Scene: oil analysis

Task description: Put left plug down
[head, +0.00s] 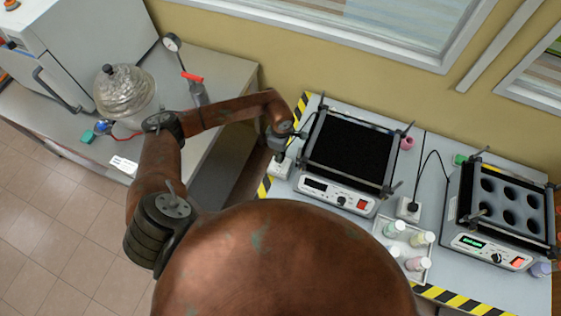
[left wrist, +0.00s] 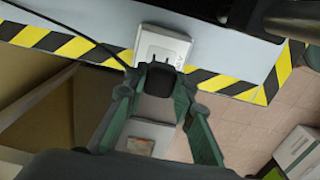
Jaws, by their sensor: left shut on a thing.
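The left plug (left wrist: 160,80) is a black plug with a cable, held between the fingers of my left gripper (left wrist: 155,92) in the left wrist view. A white socket box (left wrist: 163,47) is just beyond the plug at the table edge; I cannot tell whether they touch. In the head view my left gripper (head: 290,142) is beside the left shaker (head: 340,190), above the white socket box (head: 280,167). The plug is mostly hidden there by the gripper. My right gripper is out of view.
A second white socket box (head: 408,210) with a black plug stands between the left shaker and the right shaker (head: 490,246). A white tray (head: 418,272) of bottles is in front. A side table (head: 215,80) carries a glass vessel (head: 128,92). Striped tape (head: 265,186) marks the table edge.

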